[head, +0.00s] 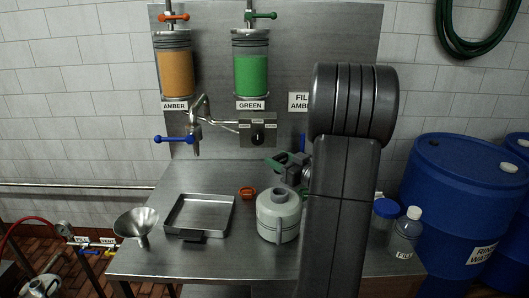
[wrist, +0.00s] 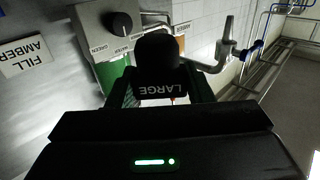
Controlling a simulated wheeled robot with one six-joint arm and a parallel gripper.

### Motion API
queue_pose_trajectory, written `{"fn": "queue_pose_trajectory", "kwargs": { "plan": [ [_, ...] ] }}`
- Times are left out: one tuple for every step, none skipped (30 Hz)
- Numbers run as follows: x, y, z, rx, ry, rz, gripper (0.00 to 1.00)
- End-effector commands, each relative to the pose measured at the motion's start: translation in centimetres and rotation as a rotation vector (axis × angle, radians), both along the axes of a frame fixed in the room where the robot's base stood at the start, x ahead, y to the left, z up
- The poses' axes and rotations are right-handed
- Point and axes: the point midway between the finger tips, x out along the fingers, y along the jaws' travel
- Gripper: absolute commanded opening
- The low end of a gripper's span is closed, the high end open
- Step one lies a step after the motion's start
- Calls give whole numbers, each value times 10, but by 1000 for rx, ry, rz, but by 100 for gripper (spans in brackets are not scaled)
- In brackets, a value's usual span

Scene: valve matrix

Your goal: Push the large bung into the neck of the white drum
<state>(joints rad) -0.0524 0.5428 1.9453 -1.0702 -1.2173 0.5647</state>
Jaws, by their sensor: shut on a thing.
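The white drum (head: 278,222) stands on the steel bench, its short neck (head: 279,194) pointing up. My gripper (head: 282,162) is above the drum in the head view, close over the neck and a little to its right. In the wrist view its green fingers (wrist: 160,90) are shut on the large bung (wrist: 158,58), a black stopper labelled LARGE. The bung is hard to make out in the head view. The drum does not show clearly in the wrist view.
An orange ring-like piece (head: 247,193), a steel tray (head: 181,229) and a funnel (head: 136,225) are on the bench left of the drum. Bottles (head: 405,235) stand at the right. A spout with a blue tap (head: 175,139) and a selector box (head: 258,130) are behind.

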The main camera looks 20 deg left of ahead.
Motion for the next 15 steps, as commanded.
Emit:
{"fn": "queue_pose_trajectory", "kwargs": {
  "plan": [
    [0,0,0,0,0,-1,25],
    [0,0,0,0,0,-1,25],
    [0,0,0,0,0,-1,25],
    [0,0,0,0,0,0,25],
    [0,0,0,0,0,0,25],
    [0,0,0,0,0,0,25],
    [0,0,0,0,0,0,25],
    [0,0,0,0,0,0,25],
    [0,0,0,0,0,0,25],
    [0,0,0,-1,-1,-1,25],
    [0,0,0,-1,-1,-1,25],
    [0,-1,-1,-1,-2,-1,25],
    [-1,-1,-1,-2,-2,-1,25],
    [-1,-1,-1,-3,-3,-2,25],
    [-1,-1,-4,-2,-2,-1,25]
  ]
}}
